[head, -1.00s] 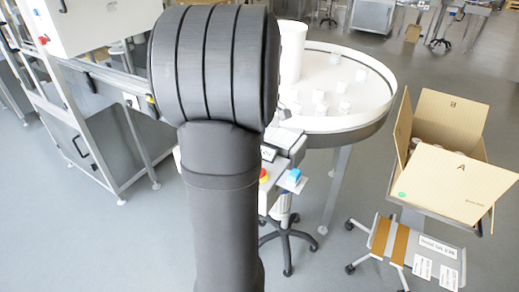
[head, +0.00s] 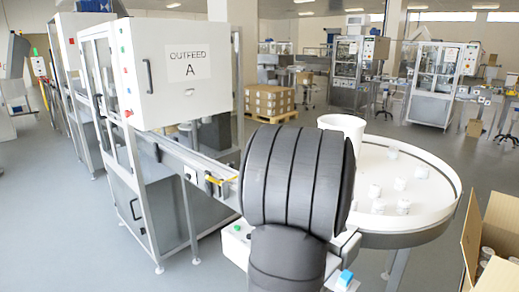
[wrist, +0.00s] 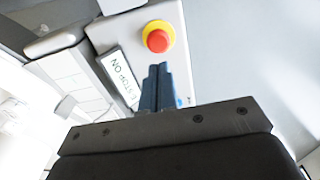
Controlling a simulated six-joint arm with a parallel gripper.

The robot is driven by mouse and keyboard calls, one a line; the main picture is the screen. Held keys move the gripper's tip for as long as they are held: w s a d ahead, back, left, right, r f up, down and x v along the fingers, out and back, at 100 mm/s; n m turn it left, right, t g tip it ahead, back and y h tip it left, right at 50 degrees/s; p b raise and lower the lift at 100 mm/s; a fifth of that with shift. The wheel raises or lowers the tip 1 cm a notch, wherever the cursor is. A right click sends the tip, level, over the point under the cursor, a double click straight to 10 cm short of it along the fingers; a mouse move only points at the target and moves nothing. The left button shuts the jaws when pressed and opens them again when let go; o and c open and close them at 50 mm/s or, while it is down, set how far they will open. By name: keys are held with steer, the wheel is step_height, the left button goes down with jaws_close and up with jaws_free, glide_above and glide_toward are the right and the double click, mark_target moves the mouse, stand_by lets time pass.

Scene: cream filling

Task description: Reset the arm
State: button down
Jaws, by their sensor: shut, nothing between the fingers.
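My gripper (wrist: 157,88) shows in the wrist view as two blue-grey fingers pressed together, with nothing between them. A red emergency stop button (wrist: 158,37) with a yellow collar lies just beyond the fingertips in that picture, on a light grey panel. In the head view my dark ribbed arm stands in front of the machine and the round table, and it hides my gripper there.
A white round table (head: 425,190) with several small white jars stands right of my arm. A machine (head: 185,70) marked "OUTFEED A" and its conveyor (head: 190,158) are to the left. An open cardboard box (head: 495,235) is at the lower right.

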step_height(320, 180, down, 4)
steer(key=shift+w+f, duration=0.1)
steer(key=shift+f, duration=0.15)
steer(key=shift+r, duration=2.5)
steer(key=shift+f, duration=0.15)
steer(key=shift+r, duration=2.6)
step_height(320, 180, down, 10)
steer(key=shift+f, duration=0.25)
step_height(320, 180, up, 13)
steer(key=s, duration=0.1)
steer(key=s+a+f+m+t, duration=0.1)
steer(key=s+a+f+m, duration=0.1)
steer(key=s, duration=0.7)
steer(key=s+a+f+m+t, duration=0.1)
steer(key=s+a+f+m, duration=0.2)
steer(key=s+m, duration=0.3)
steer(key=s+a+f+m, duration=0.2)
steer(key=s+m, duration=0.3)
steer(key=s, duration=0.8)
steer(key=shift+a+f+t+h, duration=0.3)
steer(key=shift+a+t+h, duration=0.1)
steer(key=shift+a, duration=0.5)
